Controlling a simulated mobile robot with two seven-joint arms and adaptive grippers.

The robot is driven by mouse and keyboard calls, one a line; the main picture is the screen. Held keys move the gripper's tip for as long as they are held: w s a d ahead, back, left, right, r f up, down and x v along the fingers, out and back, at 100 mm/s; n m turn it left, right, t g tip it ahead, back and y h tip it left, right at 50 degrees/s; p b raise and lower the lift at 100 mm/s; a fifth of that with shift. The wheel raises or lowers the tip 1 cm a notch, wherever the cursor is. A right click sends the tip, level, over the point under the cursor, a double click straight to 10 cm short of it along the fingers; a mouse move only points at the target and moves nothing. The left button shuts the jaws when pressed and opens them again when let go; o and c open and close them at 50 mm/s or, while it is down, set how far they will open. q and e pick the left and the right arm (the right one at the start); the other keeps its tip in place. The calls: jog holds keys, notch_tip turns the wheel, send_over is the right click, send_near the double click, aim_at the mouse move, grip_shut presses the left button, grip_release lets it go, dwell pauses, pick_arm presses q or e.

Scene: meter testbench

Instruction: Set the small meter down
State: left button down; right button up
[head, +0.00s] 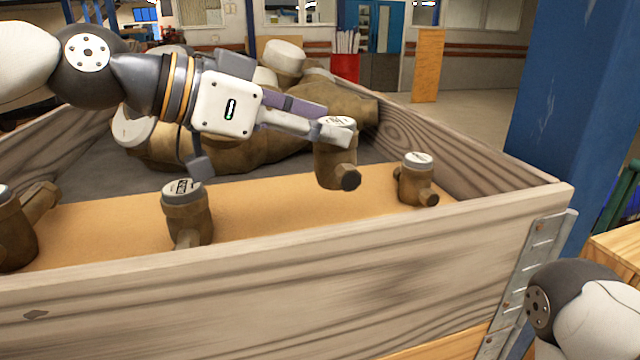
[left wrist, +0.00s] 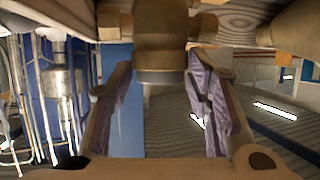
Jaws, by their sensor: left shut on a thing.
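The small meter (head: 335,165), brass with a pale round lid, is upright at the fingertips of my left gripper (head: 328,130). The gripper is shut on it near its top. Its lower end is over the tan board (head: 270,204) inside the wooden crate; I cannot tell whether it touches. In the left wrist view, the meter's brass body (left wrist: 160,28) is at the top middle, between the two purple-padded fingers of my left gripper (left wrist: 165,85). My right gripper is out of view; only part of my right arm shows at the lower right.
Other small meters stand on the board: one to the right (head: 416,180), one to the left (head: 187,212) and one at the left edge (head: 18,230). Larger meters (head: 285,60) lie behind. The crate's front wall (head: 400,265) rises in front. A blue post (head: 570,90) stands at right.

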aim_at(329, 152)
pick_arm(q)
jog(key=w+f, duration=0.1)
jog(key=w+d+f, duration=0.1)
jog(key=w+f, duration=0.2)
jog(key=f, duration=0.1)
jog(key=shift+w+d+b, duration=0.3)
jog(key=shift+d+b, duration=0.05)
jog(key=shift+b, duration=0.05)
jog(key=shift+w+d+f, duration=0.1)
jog(key=shift+w+f, duration=0.1)
jog(key=shift+f, duration=0.75)
jog(key=shift+w+f, duration=0.15)
jog(key=shift+f, duration=0.8)
jog(key=shift+f, duration=0.2)
jog(key=c, duration=0.8)
grip_release()
jog(key=shift+f, duration=0.1)
jog(key=shift+c, duration=0.2)
jog(key=shift+r, duration=0.25)
jog(key=v, duration=1.2)
